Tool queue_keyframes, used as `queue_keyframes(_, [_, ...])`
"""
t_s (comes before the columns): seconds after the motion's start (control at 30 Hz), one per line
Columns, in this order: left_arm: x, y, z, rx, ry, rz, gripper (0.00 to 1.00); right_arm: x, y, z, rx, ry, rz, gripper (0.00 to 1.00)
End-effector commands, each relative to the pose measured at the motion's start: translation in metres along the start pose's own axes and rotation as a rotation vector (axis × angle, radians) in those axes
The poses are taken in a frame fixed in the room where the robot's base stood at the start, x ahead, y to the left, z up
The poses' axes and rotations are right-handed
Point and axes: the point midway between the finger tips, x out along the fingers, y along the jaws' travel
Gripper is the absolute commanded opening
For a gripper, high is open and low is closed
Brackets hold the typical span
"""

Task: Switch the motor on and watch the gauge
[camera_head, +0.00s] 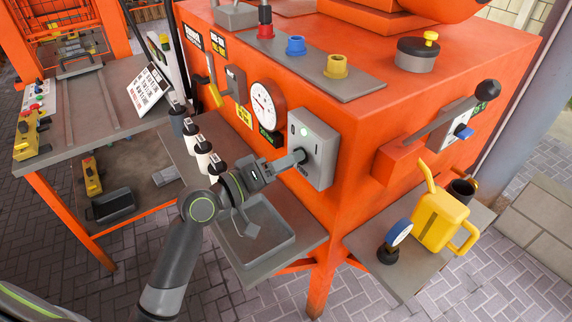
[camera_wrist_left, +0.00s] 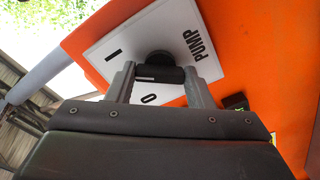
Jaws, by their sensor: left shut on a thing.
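My left gripper (camera_head: 290,160) reaches to the front of the orange machine (camera_head: 345,110), beside a grey box (camera_head: 316,150) with a small green light. In the left wrist view, its fingers (camera_wrist_left: 162,88) are closed around a black rotary knob (camera_wrist_left: 155,66) on a white plate (camera_wrist_left: 112,42). The plate reads PUMP, with I and O marks. The knob's exact angle is partly hidden by the fingers. A round white dial gauge (camera_head: 262,103) sits on the machine left of the grey box; its reading is too small to tell. My right gripper is not in view.
A grey tray (camera_head: 290,262) lies below the left arm, next to several white bottles (camera_head: 202,146). A black-knobbed lever (camera_head: 450,118) juts out at the right.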

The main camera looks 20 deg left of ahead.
Motion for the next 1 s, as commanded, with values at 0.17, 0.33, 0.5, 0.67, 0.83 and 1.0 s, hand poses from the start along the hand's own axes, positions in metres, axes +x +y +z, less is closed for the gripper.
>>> queue_keyframes(0.17, [-0.0004,-0.0017,0.0011,0.006,-0.004,-0.005,0.24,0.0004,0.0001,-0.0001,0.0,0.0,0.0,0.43])
queue_keyframes(0.33, [-0.0004,-0.0018,0.0011,0.006,-0.004,-0.005,0.24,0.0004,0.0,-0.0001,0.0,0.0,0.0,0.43])
queue_keyframes(0.5, [-0.0003,-0.0014,0.0008,0.005,-0.003,-0.004,0.67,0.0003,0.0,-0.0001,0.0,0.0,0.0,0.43])
queue_keyframes(0.67, [-0.0002,-0.0008,0.0005,0.005,-0.002,-0.003,0.69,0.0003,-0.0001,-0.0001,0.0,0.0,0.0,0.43])
queue_keyframes(0.83, [-0.0001,-0.0005,0.0003,0.004,-0.001,-0.002,0.69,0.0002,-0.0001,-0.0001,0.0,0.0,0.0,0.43])
queue_keyframes(1.0, [-0.0026,-0.0009,0.0004,0.005,-0.001,-0.002,0.69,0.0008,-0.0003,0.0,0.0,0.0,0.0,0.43])
